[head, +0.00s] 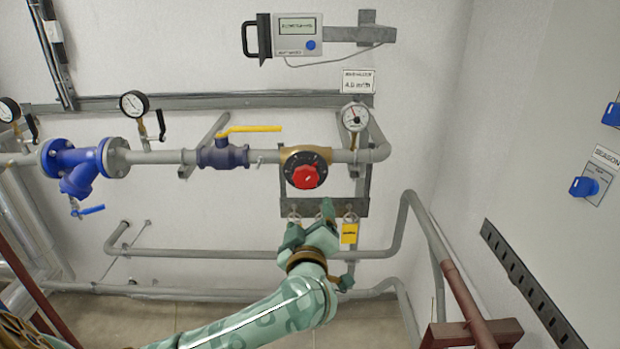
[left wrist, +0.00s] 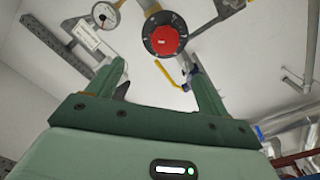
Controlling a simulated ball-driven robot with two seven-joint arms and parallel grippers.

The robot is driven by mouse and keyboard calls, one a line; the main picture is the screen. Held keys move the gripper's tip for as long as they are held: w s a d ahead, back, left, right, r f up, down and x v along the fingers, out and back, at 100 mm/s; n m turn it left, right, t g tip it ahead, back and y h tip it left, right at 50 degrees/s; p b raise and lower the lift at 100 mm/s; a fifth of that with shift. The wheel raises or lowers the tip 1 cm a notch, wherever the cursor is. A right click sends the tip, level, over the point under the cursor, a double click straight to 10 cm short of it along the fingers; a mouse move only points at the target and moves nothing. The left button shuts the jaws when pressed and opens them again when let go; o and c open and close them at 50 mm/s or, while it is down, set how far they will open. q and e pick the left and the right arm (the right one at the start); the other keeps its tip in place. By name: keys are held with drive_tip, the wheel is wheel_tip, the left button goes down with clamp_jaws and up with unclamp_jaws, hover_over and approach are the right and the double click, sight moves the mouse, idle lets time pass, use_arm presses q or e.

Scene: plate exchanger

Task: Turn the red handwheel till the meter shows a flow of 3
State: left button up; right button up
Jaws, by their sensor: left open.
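The red handwheel (head: 305,177) sits on a black dial with a brass-coloured body, at the right end of the pipe run. It also shows in the left wrist view (left wrist: 163,40), beyond the fingers. My right gripper is in neither view.
A yellow-handled valve (head: 222,155) is left of the handwheel. A yellow tag (head: 349,233) hangs to the right of my gripper. A white sign (head: 358,82) is above the meter. A grey pipe (head: 180,252) runs behind my arm.

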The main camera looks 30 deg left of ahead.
sight(306, 181)
use_arm(q)
drive_tip(key=shift+m+g+y, duration=0.3)
drive_tip(key=x, duration=1.6)
drive_tip(key=shift+s+a+f+b, duration=0.1)
drive_tip(key=shift+a+f+b, duration=0.15)
drive_tip(key=shift+f+b, duration=0.1)
drive_tip(key=shift+w+a, duration=0.3)
drive_tip(key=shift+w, duration=0.2)
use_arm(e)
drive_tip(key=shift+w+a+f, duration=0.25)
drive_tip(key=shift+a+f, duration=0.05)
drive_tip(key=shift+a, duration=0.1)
use_arm(q)
drive_tip(key=c, duration=1)
